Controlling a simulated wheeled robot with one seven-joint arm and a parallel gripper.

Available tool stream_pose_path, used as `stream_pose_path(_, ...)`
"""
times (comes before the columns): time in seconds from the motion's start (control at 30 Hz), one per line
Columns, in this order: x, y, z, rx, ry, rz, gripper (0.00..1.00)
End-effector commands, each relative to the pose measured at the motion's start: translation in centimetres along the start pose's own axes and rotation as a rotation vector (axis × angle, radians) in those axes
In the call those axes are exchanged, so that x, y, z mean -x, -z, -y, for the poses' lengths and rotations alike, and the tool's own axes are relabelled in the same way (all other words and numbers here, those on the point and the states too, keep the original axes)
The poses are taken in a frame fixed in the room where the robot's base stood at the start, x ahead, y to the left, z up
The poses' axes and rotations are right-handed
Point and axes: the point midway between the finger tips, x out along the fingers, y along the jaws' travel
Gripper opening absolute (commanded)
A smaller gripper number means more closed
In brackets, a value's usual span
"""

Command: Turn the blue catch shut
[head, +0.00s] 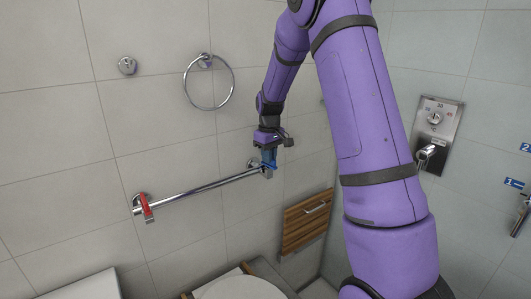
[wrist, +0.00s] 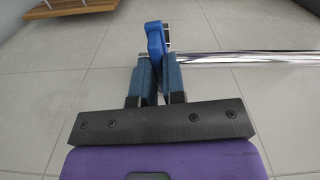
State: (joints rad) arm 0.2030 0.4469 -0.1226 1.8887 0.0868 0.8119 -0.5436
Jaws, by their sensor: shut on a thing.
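The blue catch (wrist: 155,38) is on the end of the chrome grab bar (wrist: 238,58) on the tiled wall. In the wrist view it stands between the two fingers of my gripper (wrist: 158,70), which are shut on its lower part. In the head view my gripper (head: 268,158) is at the right end of the bar (head: 205,187) and covers most of the catch. A red catch (head: 146,206) sits at the bar's left end, apart from my gripper.
A towel ring (head: 208,82) and a round chrome knob (head: 127,65) are on the wall above the bar. A wooden slatted panel (head: 305,222) is low to the right. A shower control plate (head: 435,120) is on the right wall. A white toilet (head: 240,288) stands below.

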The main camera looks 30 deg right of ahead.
Motion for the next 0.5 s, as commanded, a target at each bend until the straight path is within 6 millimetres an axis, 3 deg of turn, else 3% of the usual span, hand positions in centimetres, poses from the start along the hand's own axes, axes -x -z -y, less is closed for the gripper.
stream_pose_path(0.5,-0.18,-0.20,0.22,-0.150,0.005,0.008,0.00)
